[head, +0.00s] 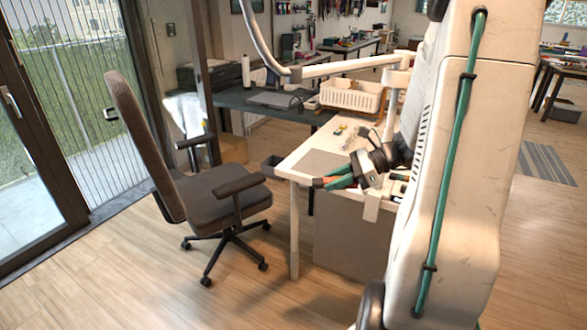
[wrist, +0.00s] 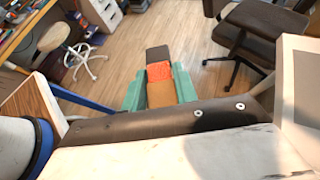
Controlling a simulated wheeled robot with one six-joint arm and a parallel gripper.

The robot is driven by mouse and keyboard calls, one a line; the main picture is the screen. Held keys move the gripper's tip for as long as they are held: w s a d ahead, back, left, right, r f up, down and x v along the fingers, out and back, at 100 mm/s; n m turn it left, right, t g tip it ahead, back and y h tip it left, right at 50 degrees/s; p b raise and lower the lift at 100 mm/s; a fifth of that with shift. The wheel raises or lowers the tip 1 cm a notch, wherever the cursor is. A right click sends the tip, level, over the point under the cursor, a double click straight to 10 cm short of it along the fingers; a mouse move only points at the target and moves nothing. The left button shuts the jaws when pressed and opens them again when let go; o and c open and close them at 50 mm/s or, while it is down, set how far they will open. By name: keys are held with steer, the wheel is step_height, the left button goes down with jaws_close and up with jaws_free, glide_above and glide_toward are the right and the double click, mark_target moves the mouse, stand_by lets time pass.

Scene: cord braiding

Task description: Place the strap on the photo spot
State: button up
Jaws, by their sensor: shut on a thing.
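My gripper (head: 337,180) has green fingers and is shut on the strap (wrist: 160,70). In the wrist view the strap shows orange-red between the green fingers, with a dark part beyond and a tan part nearer. In the head view only a small reddish tip of it shows at the fingers. My gripper is beside the front edge of the white table, over the floor side. A flat grey mat (head: 318,163) lies on the table's near left corner, just behind my gripper; it looks like the photo spot. Its edge also shows at the right of the wrist view (wrist: 307,85).
The white table (head: 286,166) carries small yellow items and a white basket (head: 350,97) behind. A brown office chair (head: 215,192) stands left of it. A dark desk (head: 235,98) is behind. The wood floor in front is clear.

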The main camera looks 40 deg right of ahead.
steer(key=w+d+f+m+t+h, duration=0.4)
steer(key=w+d+m+h, duration=0.25)
steer(key=w+d, duration=0.45)
steer(key=w+d+f+m+h, duration=0.1)
steer(key=d+f+m+h, duration=0.1)
steer(key=d, duration=0.1)
steer(key=w+d+f+m+h, duration=0.1)
steer(key=d+f+m+h, duration=0.2)
steer(key=d, duration=0.1)
steer(key=w+d+f+m+h, duration=0.1)
steer(key=d+f+m+h, duration=0.1)
steer(key=d+f, duration=0.1)
steer(key=shift+w+d+f+m, duration=0.15)
steer(key=shift+d+f+m, duration=0.1)
steer(key=shift+d, duration=0.05)
steer(key=shift+w+d+f+h, duration=0.15)
steer(key=shift+d+h, duration=0.1)
steer(key=w+d, duration=0.2)
steer(key=w, duration=0.2)
steer(key=w+d+f, duration=0.1)
steer(key=w+d, duration=0.1)
steer(key=w, duration=0.3)
steer(key=w+d, duration=0.2)
steer(key=w, duration=0.2)
steer(key=shift+w+d+f, duration=0.25)
steer(key=shift+w+d, duration=0.15)
steer(key=shift+w+f, duration=0.2)
steer(key=shift+f, duration=1.55)
steer(key=shift+f, duration=0.1)
